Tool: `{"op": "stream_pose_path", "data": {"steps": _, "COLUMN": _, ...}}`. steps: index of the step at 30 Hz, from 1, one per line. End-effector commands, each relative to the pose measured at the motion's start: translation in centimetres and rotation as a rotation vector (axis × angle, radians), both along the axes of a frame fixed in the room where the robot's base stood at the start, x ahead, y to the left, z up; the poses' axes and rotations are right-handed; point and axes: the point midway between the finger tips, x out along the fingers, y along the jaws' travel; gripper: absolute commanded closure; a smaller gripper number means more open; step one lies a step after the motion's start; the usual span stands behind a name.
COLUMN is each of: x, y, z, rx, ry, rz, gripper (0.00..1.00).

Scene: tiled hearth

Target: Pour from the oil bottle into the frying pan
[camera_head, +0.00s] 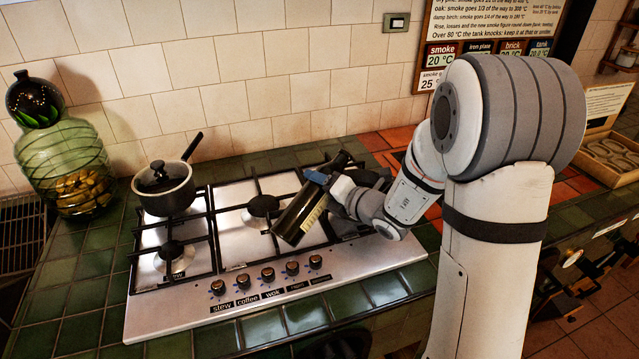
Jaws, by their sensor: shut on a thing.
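My gripper (320,179) is shut on a dark oil bottle (299,212) with a pale label. It holds the bottle tilted above the right part of the hob. The wide end points down and left, and the narrower dark end seems to point up and right. A dark round shape that looks like the frying pan (372,179) sits at the back right of the hob, behind my wrist. The bottle and gripper hide much of it. I cannot tell whether any oil is flowing.
A lidded dark saucepan (166,195) stands on the left back burner of the steel hob (190,318), its handle pointing up and right. A green glass jar (62,165) stands at the far left. A wooden tray (607,165) is at the right. The front left burner is bare.

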Motion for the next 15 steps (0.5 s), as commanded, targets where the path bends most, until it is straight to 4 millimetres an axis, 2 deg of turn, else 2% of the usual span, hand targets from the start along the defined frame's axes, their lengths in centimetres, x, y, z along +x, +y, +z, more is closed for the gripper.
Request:
{"op": "stream_pose_path", "data": {"steps": 1, "x": 0.0, "y": 0.0, "z": -0.8, "rx": 0.001, "ry": -0.001, "rz": 0.001, "gripper": 0.80}}
{"op": "stream_pose_path", "data": {"steps": 5, "x": 0.0, "y": 0.1, "z": -2.1, "rx": 0.002, "ry": -0.002, "rz": 0.001, "gripper": 0.80}}
{"op": "stream_pose_path", "data": {"steps": 7, "x": 0.0, "y": 0.1, "z": -0.8, "rx": 0.018, "ry": 0.015, "rz": 0.003, "gripper": 0.80}}
{"op": "stream_pose_path", "data": {"steps": 15, "x": -0.1, "y": 0.3, "z": 0.2, "rx": 0.088, "ry": 0.093, "rz": 0.002, "gripper": 0.80}}
